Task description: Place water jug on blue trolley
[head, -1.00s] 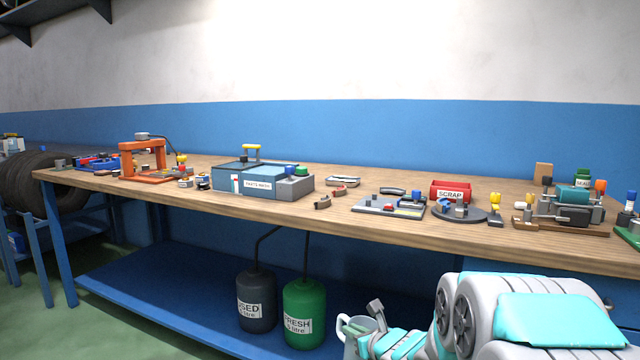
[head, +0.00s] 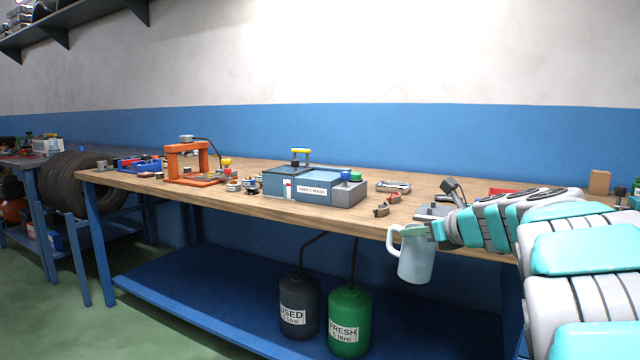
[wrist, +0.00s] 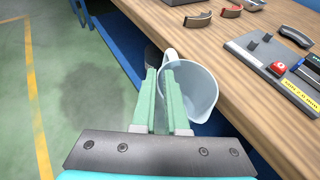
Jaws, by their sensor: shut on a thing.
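The water jug (head: 415,257) is a pale blue-white, open-topped jug with a handle on its left side in the head view. My gripper (head: 436,230) is shut on the jug near its rim and holds it roughly upright, in front of the workbench edge. In the wrist view the two green fingers (wrist: 169,88) close at the jug (wrist: 198,84), over its rim on the handle side. The jug looks empty from above. I cannot make out a blue trolley in either view.
The wooden workbench (head: 345,215) carries a parts washer (head: 312,185), an orange press (head: 187,162) and small parts. Dark and green canisters (head: 349,320) stand on its blue lower shelf. A tyre (head: 72,183) stands at left. Green floor (head: 50,300) is clear at the left front.

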